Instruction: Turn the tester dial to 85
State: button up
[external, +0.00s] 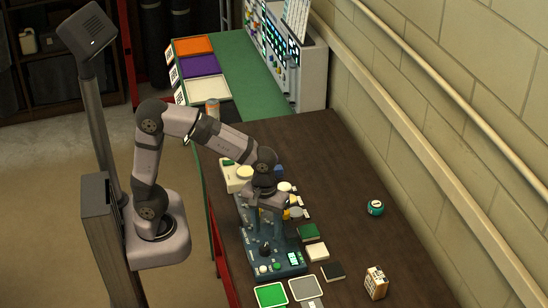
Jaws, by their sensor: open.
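The tester appears to be the teal panel (290,268) near the front of the dark table. It has a small lit display (293,258), too small to read. A dark knob (265,248) on it looks like the dial; its pointer setting is too small to tell. My gripper (266,228) points down above the panel, close over the knob. Its jaws are open and I see nothing held between them. Whether the fingers touch the knob, I cannot tell. My gripper and wrist hide part of the panel's far side.
Green (271,295) and grey (305,289) squares lie in front of the panel. Small green, white and black blocks sit at its right. A teal round object (375,208) and a tan carton (376,283) stand farther right. The table's right side is mostly clear.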

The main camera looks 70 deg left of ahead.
aim_at(264, 248)
jog(key=n, duration=0.2)
jog(key=shift+s+a+n, duration=0.15)
jog(key=shift+s+n, duration=0.25)
jog(key=shift+n, duration=0.7)
jog(key=shift+f+p, duration=0.55)
jog(key=shift+f, duration=3.15)
jog(key=shift+c, duration=0.2)
jog(key=c, duration=1)
